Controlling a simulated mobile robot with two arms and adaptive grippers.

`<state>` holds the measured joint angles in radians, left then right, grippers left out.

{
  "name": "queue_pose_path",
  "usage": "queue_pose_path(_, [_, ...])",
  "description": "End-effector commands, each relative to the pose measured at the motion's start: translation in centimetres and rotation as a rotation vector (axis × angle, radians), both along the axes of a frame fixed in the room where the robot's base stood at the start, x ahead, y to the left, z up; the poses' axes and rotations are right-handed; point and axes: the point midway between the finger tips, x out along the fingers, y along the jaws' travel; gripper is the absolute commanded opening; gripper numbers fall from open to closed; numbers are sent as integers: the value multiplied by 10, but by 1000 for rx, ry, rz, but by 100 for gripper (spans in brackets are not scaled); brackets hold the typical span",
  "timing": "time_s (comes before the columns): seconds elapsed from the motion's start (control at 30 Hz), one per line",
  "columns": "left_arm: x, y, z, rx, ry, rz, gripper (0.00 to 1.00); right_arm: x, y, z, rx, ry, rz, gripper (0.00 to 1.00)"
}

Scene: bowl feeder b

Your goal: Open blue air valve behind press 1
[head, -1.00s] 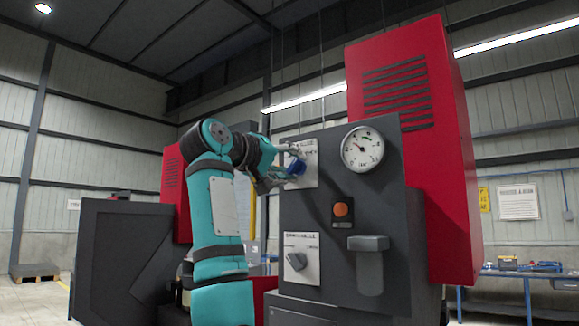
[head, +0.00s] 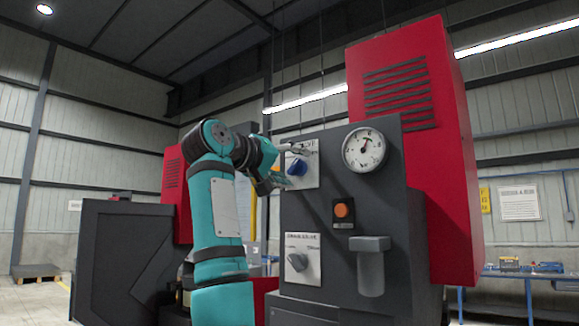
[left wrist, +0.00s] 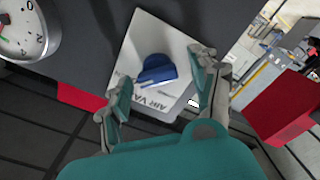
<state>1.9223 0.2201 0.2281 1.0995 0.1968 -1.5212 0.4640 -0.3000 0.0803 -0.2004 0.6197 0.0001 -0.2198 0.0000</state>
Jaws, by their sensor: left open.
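The blue air valve knob (head: 297,166) sits on a white label plate (head: 309,178) on the upper left of the dark press panel. In the left wrist view the blue knob (left wrist: 157,70) lies between and beyond my fingers, on a plate lettered "AIR VA…" (left wrist: 150,34). My left gripper (head: 287,166) is open in front of the plate; in the left wrist view its fingers (left wrist: 152,82) stand apart on either side of the knob, not gripping it. The pressure gauge (head: 365,149) needle points upward. My right gripper is not in view.
Below the air valve are a grey drain valve knob (head: 298,262) on its plate, an orange button (head: 341,210) and a grey cylindrical fitting (head: 371,268). A red cabinet (head: 412,90) rises behind the panel. A blue bench (head: 525,274) stands at the far right.

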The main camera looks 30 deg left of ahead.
Motion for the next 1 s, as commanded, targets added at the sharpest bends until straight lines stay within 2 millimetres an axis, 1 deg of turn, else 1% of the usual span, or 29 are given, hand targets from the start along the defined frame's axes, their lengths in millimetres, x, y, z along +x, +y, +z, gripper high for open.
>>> queue_pose_path(0.07, [-3,0,1,0,-2,1,63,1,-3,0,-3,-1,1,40])
queue_pose_path(0.17, [-12,2,2,0,-4,1,63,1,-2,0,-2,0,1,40])
queue_pose_path(0.27, [-30,3,1,0,-5,2,63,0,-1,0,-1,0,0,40])
queue_pose_path(0.5, [-82,8,1,0,-4,3,63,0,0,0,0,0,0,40])
queue_pose_path(0.63, [-103,9,1,-1,-2,1,63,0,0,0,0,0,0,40])
queue_pose_path(0.8, [-117,10,0,-1,0,0,63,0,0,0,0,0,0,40])
queue_pose_path(1.0, [-120,10,0,-1,1,0,63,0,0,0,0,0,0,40])
